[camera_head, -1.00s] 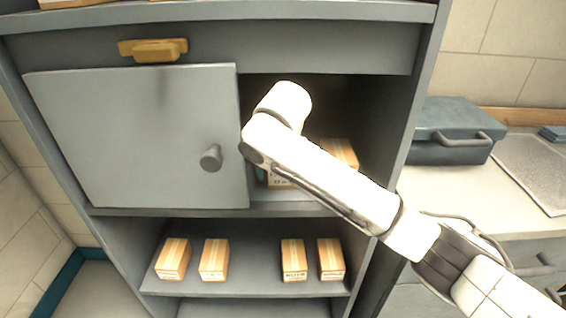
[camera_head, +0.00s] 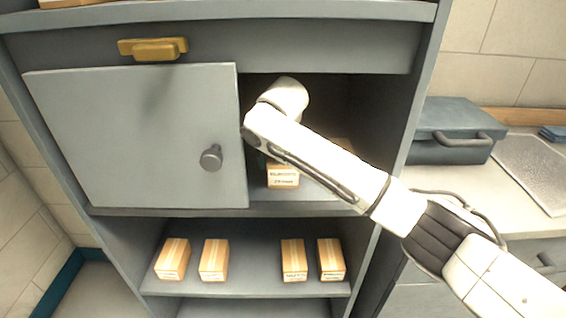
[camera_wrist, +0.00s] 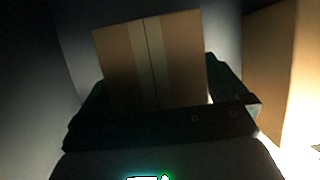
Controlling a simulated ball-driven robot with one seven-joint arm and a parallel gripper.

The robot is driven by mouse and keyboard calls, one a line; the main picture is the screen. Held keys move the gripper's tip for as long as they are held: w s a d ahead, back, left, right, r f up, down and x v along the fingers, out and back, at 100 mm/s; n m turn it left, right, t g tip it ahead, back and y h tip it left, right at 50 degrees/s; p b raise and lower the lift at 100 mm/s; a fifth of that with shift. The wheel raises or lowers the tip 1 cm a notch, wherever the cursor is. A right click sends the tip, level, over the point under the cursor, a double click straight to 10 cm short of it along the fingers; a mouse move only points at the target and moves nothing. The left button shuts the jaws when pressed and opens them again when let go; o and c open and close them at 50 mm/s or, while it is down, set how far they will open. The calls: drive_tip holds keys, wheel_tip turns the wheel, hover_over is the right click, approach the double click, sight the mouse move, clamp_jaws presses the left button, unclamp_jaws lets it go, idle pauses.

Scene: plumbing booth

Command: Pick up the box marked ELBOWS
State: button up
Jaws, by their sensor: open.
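A cardboard box (camera_head: 283,176) with a printed label stands in the open compartment, partly behind my arm; I cannot read its label surely. A second box (camera_head: 343,146) behind the arm is mostly hidden. In the wrist view a tan box (camera_wrist: 150,60) with a tape seam lies straight ahead, between or just beyond the fingers of my gripper (camera_wrist: 155,82). My gripper is open, and I cannot tell whether it touches the box. In the head view the gripper is hidden behind my arm inside the compartment. No label reading ELBOWS is legible.
Another box (camera_wrist: 268,70) stands close on the right in the wrist view. A grey door (camera_head: 135,140) covers the compartment's left half. Several boxes sit on the lower shelf (camera_head: 255,255). A blue-grey toolbox (camera_head: 447,130) stands on the counter at right.

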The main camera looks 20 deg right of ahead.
drive_tip(key=shift+f, duration=0.1)
idle(0.3)
drive_tip(key=shift+c, duration=0.5)
drive_tip(key=c, duration=1)
drive_tip(key=shift+r, duration=0.25)
drive_tip(key=shift+r+p, duration=0.45)
drive_tip(key=shift+p, duration=0.3)
drive_tip(key=shift+r+p, duration=0.25)
drive_tip(key=shift+p, duration=0.05)
